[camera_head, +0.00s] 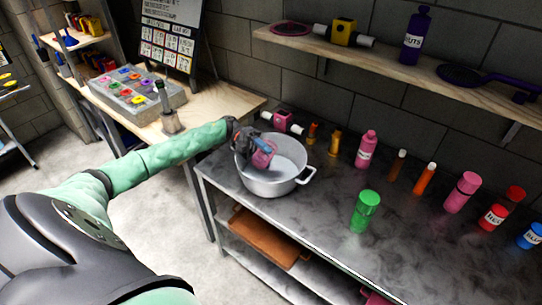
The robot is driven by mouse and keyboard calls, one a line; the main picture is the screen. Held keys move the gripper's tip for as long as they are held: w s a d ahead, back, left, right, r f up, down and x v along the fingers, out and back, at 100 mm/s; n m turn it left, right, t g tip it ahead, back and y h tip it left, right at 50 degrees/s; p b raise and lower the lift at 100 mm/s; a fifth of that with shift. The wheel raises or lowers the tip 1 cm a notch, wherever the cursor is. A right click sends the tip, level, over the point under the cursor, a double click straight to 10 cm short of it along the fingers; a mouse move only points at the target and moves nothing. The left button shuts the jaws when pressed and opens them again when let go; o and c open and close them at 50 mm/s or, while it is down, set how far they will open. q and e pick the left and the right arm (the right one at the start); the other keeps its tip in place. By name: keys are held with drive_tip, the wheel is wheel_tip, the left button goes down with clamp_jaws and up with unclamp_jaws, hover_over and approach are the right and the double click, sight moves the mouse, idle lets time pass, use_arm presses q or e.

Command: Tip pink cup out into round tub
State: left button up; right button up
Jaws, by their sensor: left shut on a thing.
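The round tub (271,187) is a light grey metal pot with side handles, standing at the left end of the dark metal table. The pink cup (263,157) is over the tub's opening, partly hidden by my left gripper (257,148). My left gripper is shut on the cup; its arm reaches in from the left. The cup looks tilted, but the exact angle is hard to tell. I cannot see whether anything is inside the cup or tub. My right gripper is not in view.
A green bottle (365,211) stands right of the tub on the metal table (310,225). Several pink, orange and red bottles line the back. A wooden shelf (390,66) hangs above. A wooden bench (228,100) with a grey tray (137,99) is at left. The table's front middle is clear.

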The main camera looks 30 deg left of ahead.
use_arm(q)
drive_tip(key=shift+w+r, duration=0.1)
drive_tip(key=shift+r+n, duration=0.1)
drive_tip(key=shift+n, duration=0.3)
drive_tip(key=shift+w+h, duration=0.1)
drive_tip(key=shift+h, duration=0.2)
drive_tip(key=shift+r+n, duration=0.15)
drive_tip(key=shift+n, duration=0.15)
drive_tip(key=shift+w+a+g, duration=0.1)
drive_tip(key=shift+w+g, duration=0.05)
drive_tip(key=shift+g, duration=0.15)
drive_tip(key=shift+w+r+n+h, duration=0.1)
drive_tip(key=shift+r+n+h, duration=0.05)
drive_tip(key=shift+n+h, duration=0.2)
idle(0.4)
drive_tip(key=shift+w+r+n, duration=0.1)
drive_tip(key=shift+n, duration=0.25)
drive_tip(key=shift+w+r+n, duration=0.1)
drive_tip(key=shift+n, duration=0.2)
